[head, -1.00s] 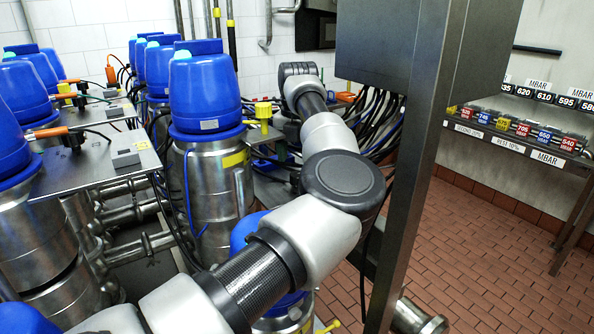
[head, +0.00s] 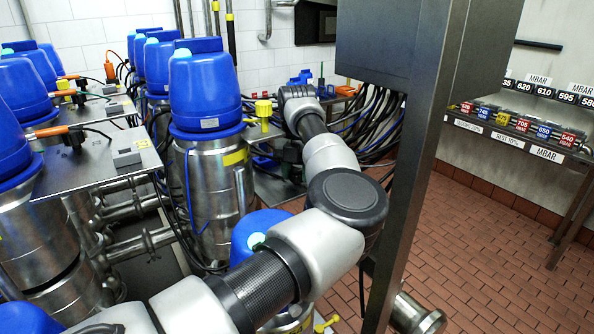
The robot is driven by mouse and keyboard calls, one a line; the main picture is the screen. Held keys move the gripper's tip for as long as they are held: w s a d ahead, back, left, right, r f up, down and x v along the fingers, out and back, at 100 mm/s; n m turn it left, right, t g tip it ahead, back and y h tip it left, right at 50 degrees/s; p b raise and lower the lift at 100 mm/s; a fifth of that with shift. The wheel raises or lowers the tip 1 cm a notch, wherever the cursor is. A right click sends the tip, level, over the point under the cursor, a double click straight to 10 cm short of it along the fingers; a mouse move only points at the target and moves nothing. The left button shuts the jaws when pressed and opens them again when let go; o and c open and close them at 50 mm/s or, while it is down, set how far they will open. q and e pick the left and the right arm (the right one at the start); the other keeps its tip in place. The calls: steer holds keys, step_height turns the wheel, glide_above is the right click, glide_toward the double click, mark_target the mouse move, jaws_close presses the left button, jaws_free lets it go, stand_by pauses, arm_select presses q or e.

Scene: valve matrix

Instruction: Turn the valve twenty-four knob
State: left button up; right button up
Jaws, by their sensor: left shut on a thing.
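My left arm reaches in from the bottom, bends at the elbow, and runs back to its dark wrist beside a yellow knob (head: 263,108). My left gripper (head: 287,152) is in dark shade below the wrist, mostly hidden. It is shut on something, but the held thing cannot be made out. The yellow knob stands upright just left of the wrist, with a gap between them. No number for valve twenty-four can be read, so I cannot tell which knob it is. My right gripper is not in view.
Steel valves with blue caps (head: 204,88) stand in rows at the left. A grey cabinet (head: 383,50) with a steel post (head: 420,180) rises right of my arm. Black cables (head: 375,120) hang behind. A shelf with numbered blocks (head: 525,126) is at the right; the tiled floor there is clear.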

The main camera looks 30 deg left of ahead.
arm_select(q)
steer(key=shift+n, duration=0.3)
steer(key=n+b, duration=0.1)
steer(key=n, duration=0.1)
steer(key=shift+n, duration=0.3)
steer(key=n, duration=0.4)
steer(key=shift+r, duration=0.1)
steer(key=shift+n+b, duration=0.3)
steer(key=shift+n, duration=0.8)
steer(key=shift+w+n, duration=0.1)
steer(key=shift+n, duration=0.2)
steer(key=o, duration=0.9)
steer(key=shift+d, duration=0.1)
